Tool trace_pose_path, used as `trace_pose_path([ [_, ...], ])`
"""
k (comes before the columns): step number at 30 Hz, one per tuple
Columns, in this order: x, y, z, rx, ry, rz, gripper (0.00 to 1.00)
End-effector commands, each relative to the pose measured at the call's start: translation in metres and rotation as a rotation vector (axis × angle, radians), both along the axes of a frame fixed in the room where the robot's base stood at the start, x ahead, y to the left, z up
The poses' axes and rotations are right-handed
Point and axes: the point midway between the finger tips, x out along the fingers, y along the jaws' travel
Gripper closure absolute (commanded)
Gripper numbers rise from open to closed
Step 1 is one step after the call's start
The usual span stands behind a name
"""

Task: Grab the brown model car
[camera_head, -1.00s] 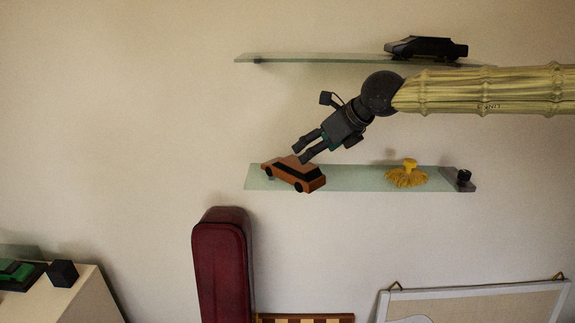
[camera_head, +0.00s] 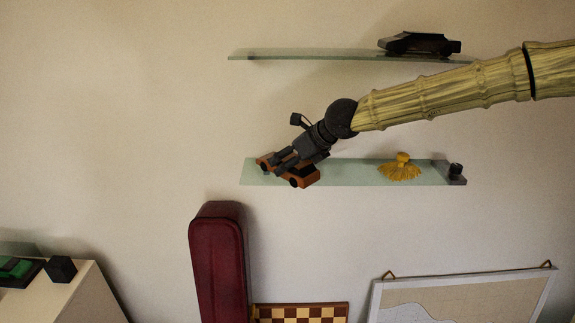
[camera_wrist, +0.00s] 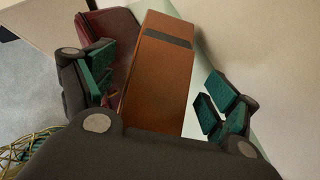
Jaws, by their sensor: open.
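The brown model car (camera_head: 303,179) sits on the lower glass shelf (camera_head: 350,174), near its left end. In the head view my gripper (camera_head: 277,166) reaches down from the upper right and covers the middle of the car. In the wrist view the car's brown body with a dark band (camera_wrist: 160,75) lies between the two green-padded fingers of my gripper (camera_wrist: 160,98). The fingers are open, with a gap visible on the right side. The left finger is closer to the car; I cannot tell whether it touches.
A yellow brush-like object (camera_head: 400,168) and a small black item (camera_head: 456,170) stand farther right on the same shelf. A black model car (camera_head: 420,44) is on the upper shelf (camera_head: 310,55). A dark red case (camera_head: 218,262) stands below, beside a chessboard (camera_head: 300,313).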

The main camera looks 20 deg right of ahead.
Motion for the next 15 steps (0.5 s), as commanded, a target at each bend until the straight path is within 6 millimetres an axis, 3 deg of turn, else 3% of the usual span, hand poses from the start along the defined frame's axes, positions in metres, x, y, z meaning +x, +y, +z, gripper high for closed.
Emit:
trace_pose_path([
  [14,0.0103,0.0059,-0.0109,0.002,-0.001,0.001,0.12],
  [15,0.0103,0.0059,-0.0109,0.002,-0.001,0.001,0.20],
])
